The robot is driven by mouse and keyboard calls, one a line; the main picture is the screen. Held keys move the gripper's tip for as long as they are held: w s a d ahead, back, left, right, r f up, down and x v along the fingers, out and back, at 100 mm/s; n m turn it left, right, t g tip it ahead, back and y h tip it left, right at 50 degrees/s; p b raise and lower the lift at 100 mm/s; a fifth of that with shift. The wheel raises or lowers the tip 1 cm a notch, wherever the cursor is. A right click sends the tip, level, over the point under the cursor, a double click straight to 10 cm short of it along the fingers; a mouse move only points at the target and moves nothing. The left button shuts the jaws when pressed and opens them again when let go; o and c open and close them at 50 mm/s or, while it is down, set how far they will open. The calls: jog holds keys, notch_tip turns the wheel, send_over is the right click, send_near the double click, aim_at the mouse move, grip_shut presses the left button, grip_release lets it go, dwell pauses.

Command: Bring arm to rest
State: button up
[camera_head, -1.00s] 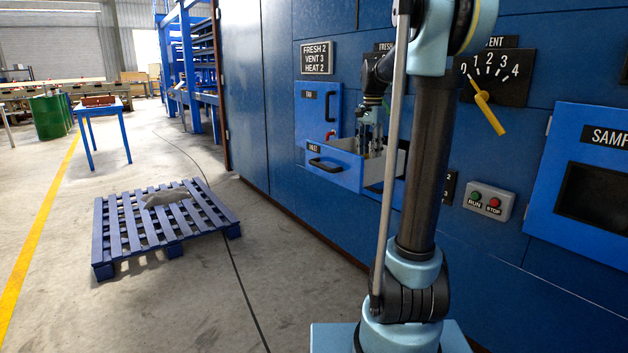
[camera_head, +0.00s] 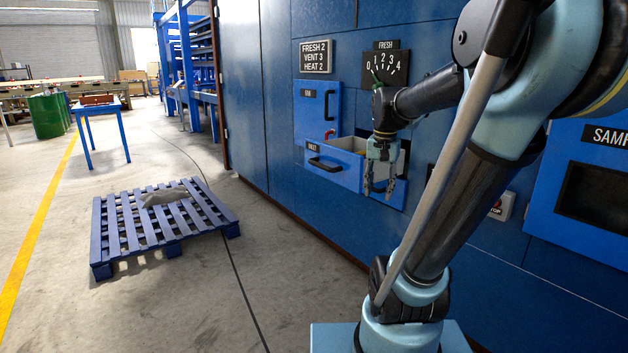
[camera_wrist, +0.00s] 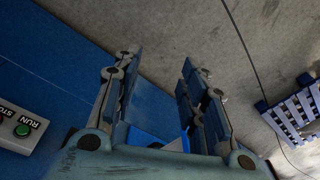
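My arm is bent in front of the blue machine wall. Beyond the fingers are bare floor and the blue panel. Whether the fingers clear the drawer's right end cannot be told from the head view.
A blue pallet (camera_head: 158,218) with a grey lump (camera_head: 166,197) lies on the floor at left. The run/stop box (camera_wrist: 18,127) and the sample panel (camera_head: 597,200) are on the wall. Floor between pallet and wall is clear.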

jog(key=s+f+n+t, duration=0.1)
jog(key=s+f+n, duration=0.4)
jog(key=s+f, duration=0.9)
jog(key=shift+s+a+f, duration=0.15)
jog(key=shift+s+f, duration=0.05)
jog(key=shift+s, duration=0.35)
